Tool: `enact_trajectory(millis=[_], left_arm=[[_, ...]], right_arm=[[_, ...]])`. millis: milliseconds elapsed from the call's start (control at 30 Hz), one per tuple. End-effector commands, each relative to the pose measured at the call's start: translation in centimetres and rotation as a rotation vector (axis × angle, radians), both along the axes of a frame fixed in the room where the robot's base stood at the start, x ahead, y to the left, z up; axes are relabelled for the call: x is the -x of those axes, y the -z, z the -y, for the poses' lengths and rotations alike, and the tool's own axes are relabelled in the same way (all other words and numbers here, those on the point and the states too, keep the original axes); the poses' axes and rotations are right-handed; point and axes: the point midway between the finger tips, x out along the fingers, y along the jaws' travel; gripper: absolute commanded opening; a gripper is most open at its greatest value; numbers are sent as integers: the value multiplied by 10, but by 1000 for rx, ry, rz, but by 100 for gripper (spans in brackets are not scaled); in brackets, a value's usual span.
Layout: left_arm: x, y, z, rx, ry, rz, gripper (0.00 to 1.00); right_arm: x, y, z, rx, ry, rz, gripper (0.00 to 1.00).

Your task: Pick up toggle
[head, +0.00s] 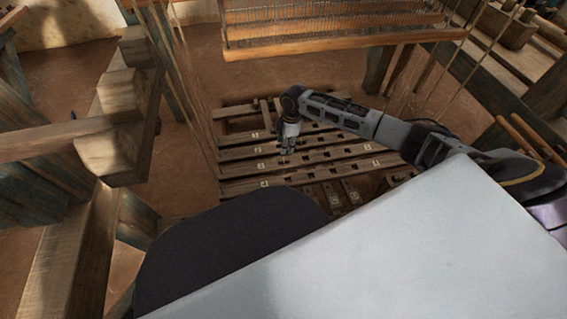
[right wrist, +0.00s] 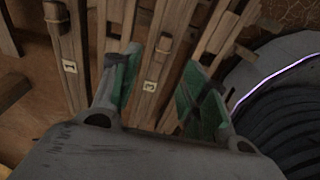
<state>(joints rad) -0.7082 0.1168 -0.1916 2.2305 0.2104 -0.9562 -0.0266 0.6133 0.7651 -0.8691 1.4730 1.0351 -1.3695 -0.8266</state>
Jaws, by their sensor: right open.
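My right gripper (head: 287,152) points down over the wooden treadle bars in the head view. In the right wrist view its two green-padded fingers (right wrist: 155,85) are apart, with nothing held between them. A small wooden piece (right wrist: 165,45), which may be the toggle, sits on that bar just beyond the fingertips. Similar small pieces are on the neighbouring bars, so I cannot tell for sure which is the toggle. My left gripper is not in view.
Several treadle bars (head: 250,168) lie close together in the pit, some with number tags. A wooden loom beam (head: 330,43) with hanging threads crosses above. Wooden posts and a bench (head: 75,250) stand at the left. Thin cords hang beside the treadles.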

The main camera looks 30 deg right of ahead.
Motion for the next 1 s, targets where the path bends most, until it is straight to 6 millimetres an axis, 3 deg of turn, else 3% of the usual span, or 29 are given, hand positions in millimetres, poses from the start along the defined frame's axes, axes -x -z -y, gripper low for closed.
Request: enact_trajectory(millis=[133, 400, 1000], left_arm=[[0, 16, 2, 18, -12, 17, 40], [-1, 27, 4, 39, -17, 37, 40], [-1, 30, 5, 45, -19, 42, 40]], right_arm=[[0, 18, -2, 1, 1, -1, 45], [-1, 40, -5, 0, 1, -1, 45], [-1, 47, -5, 0, 0, 0, 45]])
